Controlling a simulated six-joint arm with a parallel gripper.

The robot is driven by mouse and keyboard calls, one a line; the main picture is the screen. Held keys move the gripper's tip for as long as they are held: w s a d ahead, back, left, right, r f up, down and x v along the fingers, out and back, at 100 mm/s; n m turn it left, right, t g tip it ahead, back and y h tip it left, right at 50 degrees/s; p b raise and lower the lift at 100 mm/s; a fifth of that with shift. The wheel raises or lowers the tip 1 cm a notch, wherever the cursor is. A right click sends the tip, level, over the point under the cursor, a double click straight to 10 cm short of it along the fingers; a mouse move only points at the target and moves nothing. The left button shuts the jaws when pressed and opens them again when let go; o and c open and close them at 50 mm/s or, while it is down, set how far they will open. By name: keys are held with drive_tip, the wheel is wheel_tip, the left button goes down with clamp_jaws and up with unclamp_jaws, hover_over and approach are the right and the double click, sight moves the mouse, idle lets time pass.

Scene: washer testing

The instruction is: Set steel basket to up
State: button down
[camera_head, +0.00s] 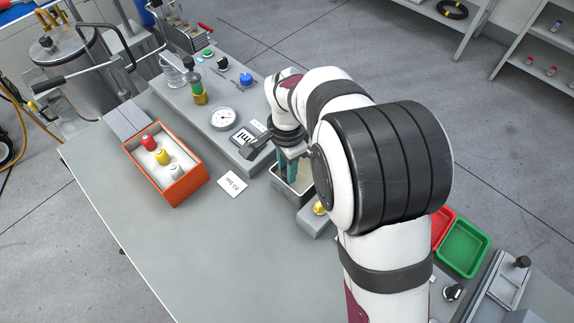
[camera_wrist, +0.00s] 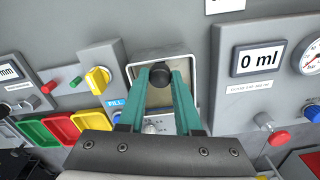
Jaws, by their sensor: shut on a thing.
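My gripper (camera_head: 288,180) points down over a small light-walled tank (camera_head: 301,203) near the middle of the bench. In the wrist view, the teal fingers of my gripper (camera_wrist: 160,78) are shut on a round black knob (camera_wrist: 160,73). The knob sits within the outline of the square tank rim (camera_wrist: 191,62), which has pale inner walls. I cannot make out the steel basket clearly; the knob and fingers cover much of the tank's inside. In the head view my arm hides the knob and part of the tank.
A yellow knob (camera_wrist: 98,80) and a FILL label stand left of the tank. An orange box (camera_head: 178,190) with coloured bottles and red and green trays (camera_head: 463,250) flank the work area.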

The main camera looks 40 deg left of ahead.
drive_tip(key=shift+r, duration=0.15)
idle(0.5)
drive_tip(key=shift+r, duration=1.8)
drive_tip(key=c, duration=0.6)
unclamp_jaws()
wheel_tip(320, 180, up, 16)
drive_tip(key=shift+f, duration=0.15)
